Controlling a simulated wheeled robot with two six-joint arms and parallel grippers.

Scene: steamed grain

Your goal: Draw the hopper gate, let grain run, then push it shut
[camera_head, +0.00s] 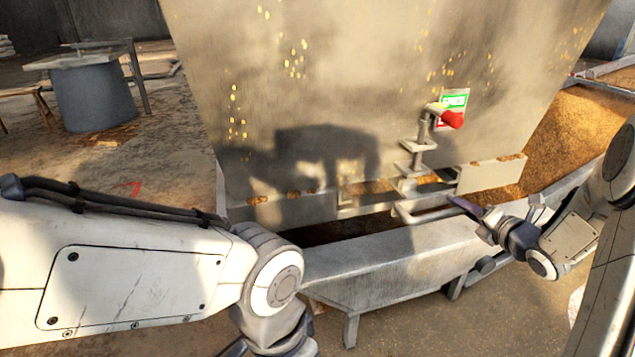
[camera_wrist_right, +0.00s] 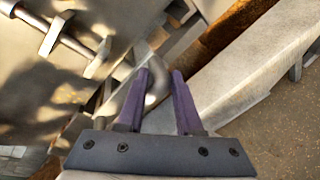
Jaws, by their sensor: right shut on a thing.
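The grey metal hopper (camera_head: 330,90) fills the middle of the head view. At its lower edge is the gate (camera_head: 400,200) with a bent bar handle (camera_head: 425,214). My right gripper (camera_head: 468,212) is at the handle's right end. In the right wrist view, its purple fingers (camera_wrist_right: 161,78) are shut on the handle (camera_wrist_right: 157,88). A strip of grain (camera_head: 370,187) shows above the gate; I cannot tell how far the gate is drawn. My left arm comes in at lower left, with its gripper out of the frame.
A metal trough (camera_head: 390,255) on legs runs below the gate, its inside dark. A red knob (camera_head: 452,120) on a vertical rod sits on the hopper face. A grain heap (camera_head: 580,130) lies at right. A table (camera_head: 95,85) stands back left; floor beside it is mostly clear.

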